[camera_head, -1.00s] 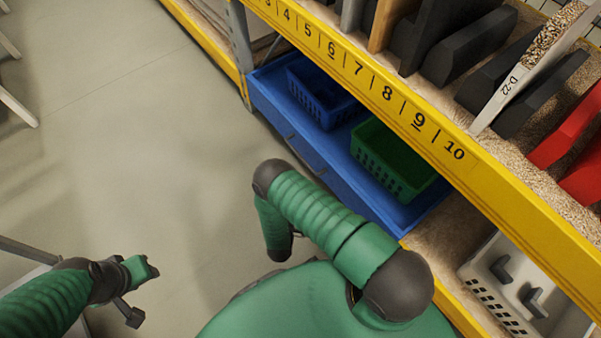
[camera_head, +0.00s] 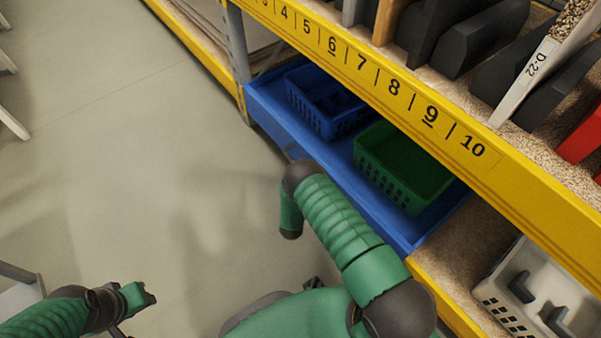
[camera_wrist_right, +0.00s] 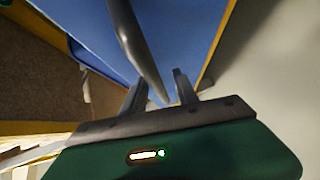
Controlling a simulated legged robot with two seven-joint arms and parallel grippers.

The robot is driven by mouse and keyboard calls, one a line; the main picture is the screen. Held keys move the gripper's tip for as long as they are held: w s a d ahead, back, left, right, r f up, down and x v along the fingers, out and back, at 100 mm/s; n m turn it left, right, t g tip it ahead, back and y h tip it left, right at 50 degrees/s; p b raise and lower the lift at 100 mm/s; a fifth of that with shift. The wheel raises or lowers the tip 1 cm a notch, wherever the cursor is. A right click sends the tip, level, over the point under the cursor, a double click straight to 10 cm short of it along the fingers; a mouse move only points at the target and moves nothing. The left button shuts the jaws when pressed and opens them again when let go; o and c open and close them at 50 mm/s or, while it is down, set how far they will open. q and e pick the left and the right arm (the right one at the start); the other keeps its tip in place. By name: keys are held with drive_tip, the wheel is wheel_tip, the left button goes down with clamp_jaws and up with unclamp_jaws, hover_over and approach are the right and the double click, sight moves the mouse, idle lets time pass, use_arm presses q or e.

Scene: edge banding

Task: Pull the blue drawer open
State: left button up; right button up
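The blue drawer (camera_head: 345,190) is a wide tray on the lower shelf level in the head view. It holds a blue basket (camera_head: 322,112) and a green basket (camera_head: 400,165). In the right wrist view the drawer's blue face (camera_wrist_right: 92,32) fills the upper middle. A dark curved handle (camera_wrist_right: 135,45) crosses it. My right gripper (camera_wrist_right: 160,88) has its fingers apart, with the handle's lower end between them; contact is unclear. My right arm hides this gripper in the head view. The end of my left arm (camera_head: 138,294) is at the lower left, away from the drawer; its fingers are unclear.
A yellow shelf beam (camera_head: 395,88) with numbers runs above the drawer, and black boards (camera_head: 482,35) stand over it. A white crate (camera_head: 530,290) sits right of the drawer. The floor (camera_head: 150,160) left of the shelf is clear.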

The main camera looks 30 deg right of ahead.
drive_tip(key=c, duration=0.7)
clamp_jaws()
drive_tip(key=shift+f, duration=0.1)
idle(0.7)
